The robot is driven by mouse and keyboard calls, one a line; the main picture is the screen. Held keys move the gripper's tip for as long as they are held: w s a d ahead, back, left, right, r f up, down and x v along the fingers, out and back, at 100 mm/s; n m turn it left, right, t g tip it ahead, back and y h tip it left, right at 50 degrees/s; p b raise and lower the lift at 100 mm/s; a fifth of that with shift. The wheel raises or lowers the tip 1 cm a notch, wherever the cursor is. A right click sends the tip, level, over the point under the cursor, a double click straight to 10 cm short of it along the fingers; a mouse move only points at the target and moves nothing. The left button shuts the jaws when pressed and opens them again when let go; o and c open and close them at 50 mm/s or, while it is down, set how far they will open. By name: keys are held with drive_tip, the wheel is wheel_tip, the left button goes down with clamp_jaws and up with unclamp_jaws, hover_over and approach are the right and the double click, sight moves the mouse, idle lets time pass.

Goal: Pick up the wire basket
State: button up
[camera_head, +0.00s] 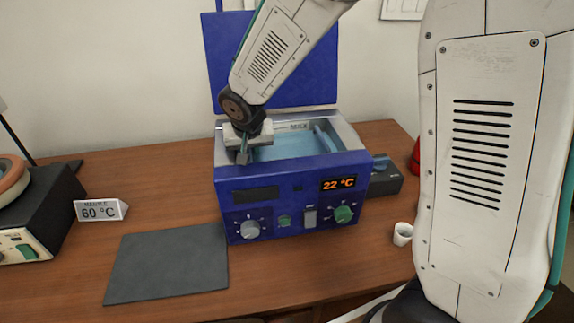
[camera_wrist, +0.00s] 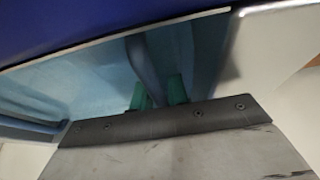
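I cannot make out a wire basket for certain in either view. The blue water bath (camera_head: 270,208) stands open with pale blue water inside. My gripper (camera_head: 243,157) is over the left end of its basin, pointing down. In the wrist view, the green fingertips of my gripper (camera_wrist: 159,93) are a little apart. A blue-grey bar (camera_wrist: 150,65) runs into the gap between them; I cannot tell whether they press on it, or whether it is part of a basket. A blue bar-like piece (camera_head: 323,139) shows at the right end of the basin.
The bath's raised blue lid (camera_head: 290,75) stands behind the basin. A dark mat (camera_head: 168,264) lies at front left, beside a 60 °C sign (camera_head: 100,210) and a heating mantle (camera_head: 35,225). A white cup (camera_head: 403,234) and a dark grey box (camera_head: 386,180) are to the right.

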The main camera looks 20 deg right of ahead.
clamp_jaws()
drive_tip(key=shift+r, duration=0.1)
